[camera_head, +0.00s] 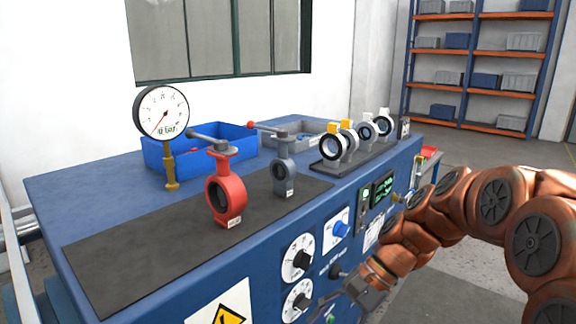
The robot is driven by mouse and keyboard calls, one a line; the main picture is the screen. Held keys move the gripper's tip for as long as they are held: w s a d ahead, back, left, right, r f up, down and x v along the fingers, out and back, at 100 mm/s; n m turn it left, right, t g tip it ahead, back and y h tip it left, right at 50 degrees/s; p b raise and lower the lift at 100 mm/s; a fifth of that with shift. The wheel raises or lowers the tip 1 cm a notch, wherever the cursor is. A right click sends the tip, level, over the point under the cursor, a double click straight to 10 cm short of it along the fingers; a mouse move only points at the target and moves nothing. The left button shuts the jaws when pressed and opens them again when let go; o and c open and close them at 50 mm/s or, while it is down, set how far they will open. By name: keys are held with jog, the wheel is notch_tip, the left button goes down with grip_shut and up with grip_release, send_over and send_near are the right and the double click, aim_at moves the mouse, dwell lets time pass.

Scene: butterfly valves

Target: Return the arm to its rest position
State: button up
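My arm (450,210) reaches in from the right edge, in front of the blue bench (90,180). My gripper (352,300) is low at the bottom of the view, near the bench's front panel. Its fingers are small, dark and partly cut off by the lower edge, so I cannot tell whether they are open or whether they touch the panel. A red butterfly valve (227,190) and a grey butterfly valve (284,165) stand upright on the dark mat (130,255), apart from my gripper.
A pressure gauge (163,112) stands by a blue bin (240,142); a grey bin (305,138) is behind. Several ring-shaped parts (338,147) sit on a rack at the right. The front panel carries dials (298,257) and a display (383,189). Shelves (480,70) stand far back.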

jog(key=s+d+n+h+p, duration=0.1)
jog(key=s+d+n+h, duration=0.1)
jog(key=s, duration=0.5)
jog(key=s+d+n+h+p, duration=0.1)
jog(key=s+d+n+h, duration=0.2)
jog(key=s+d, duration=0.2)
jog(key=s+d+n+t+h+p, duration=0.1)
jog(key=s+d+n+h, duration=0.1)
jog(key=s, duration=0.7)
jog(key=shift+s+d+f+n+h, duration=0.15)
jog(key=shift+d+f+n+h, duration=0.25)
jog(key=shift+d, duration=0.3)
dwell(1.4)
